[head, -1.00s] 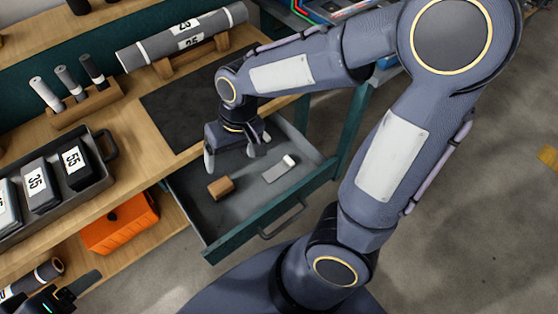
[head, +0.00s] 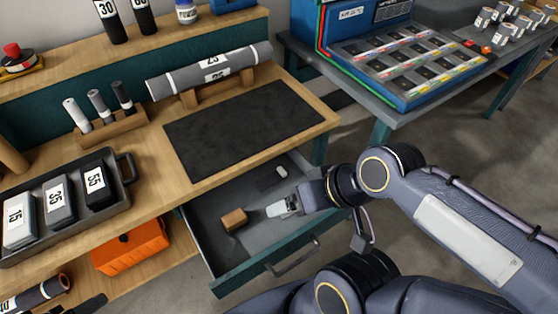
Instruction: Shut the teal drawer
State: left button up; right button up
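The teal drawer (head: 262,261) stands open below the workbench, its grey inside showing and its handle (head: 292,262) on the front panel. A small wooden block (head: 234,219) and a small dark grey item with a light end (head: 269,179) lie in it. My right gripper (head: 322,226) is at the right part of the drawer front. Its fingers are spread, one over the drawer's inside and one in front of the panel, with nothing seen between them. Contact with the panel cannot be told.
A dark mat (head: 250,125) covers the bench above the drawer. A tray (head: 128,196) of numbered blocks stands at left, with an orange case (head: 130,248) on the shelf below. A grey roll (head: 208,70) lies on a stand. Bare floor (head: 450,155) lies to the right.

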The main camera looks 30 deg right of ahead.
aim_at(235, 259)
jog(key=k+z, duration=0.15)
jog(key=z, duration=0.3)
jog(key=k+l+z, duration=0.15)
jog(key=z, duration=0.35)
jog(key=k+j+z, duration=0.2)
jog(key=k+j, duration=0.2)
jog(key=j, duration=0.2)
